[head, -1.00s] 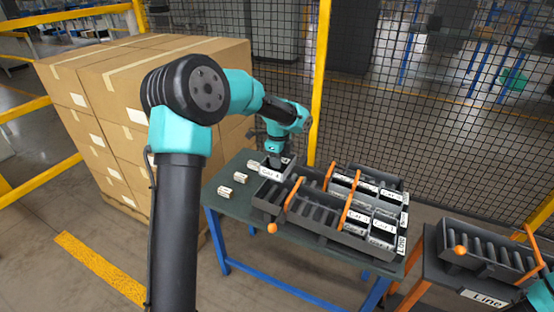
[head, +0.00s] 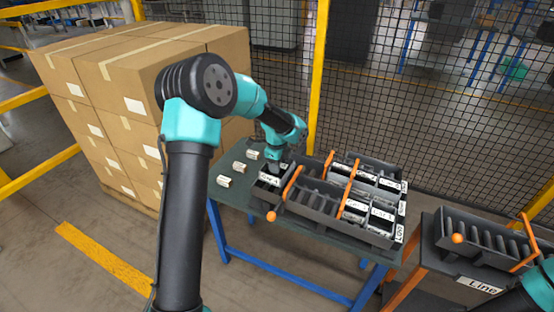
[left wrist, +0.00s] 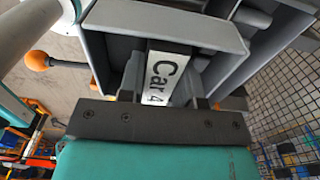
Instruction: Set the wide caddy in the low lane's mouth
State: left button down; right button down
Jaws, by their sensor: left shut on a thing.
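The held caddy (head: 268,188) is a dark grey box with a white label. In the left wrist view the label (left wrist: 166,76) reads "Car 4". My left gripper (head: 274,168) is shut on it from above. The caddy is at the left end of the near lane (head: 322,213), just left of an orange bar (head: 292,182). I cannot tell whether it rests on the lane floor. In the left wrist view, my fingers are partly hidden behind the gripper's dark plate, and a grey wall (left wrist: 160,22) lies just beyond the label. My right gripper is out of view.
More labelled caddies (head: 382,217) stand at the right of the lanes, beyond a second orange bar (head: 350,185). Several small pale blocks (head: 238,167) sit on the table at left. Another roller lane (head: 488,235) stands on a separate table at right. Mesh fencing (head: 420,120) is behind.

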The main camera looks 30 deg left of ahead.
pick_arm(q)
jog(key=shift+f, duration=2.55)
jog(key=shift+f, duration=0.1)
jog(key=c, duration=0.7)
grip_release()
jog(key=shift+c, duration=0.2)
notch_tip(320, 180, up, 17)
jog(key=shift+r, duration=0.2)
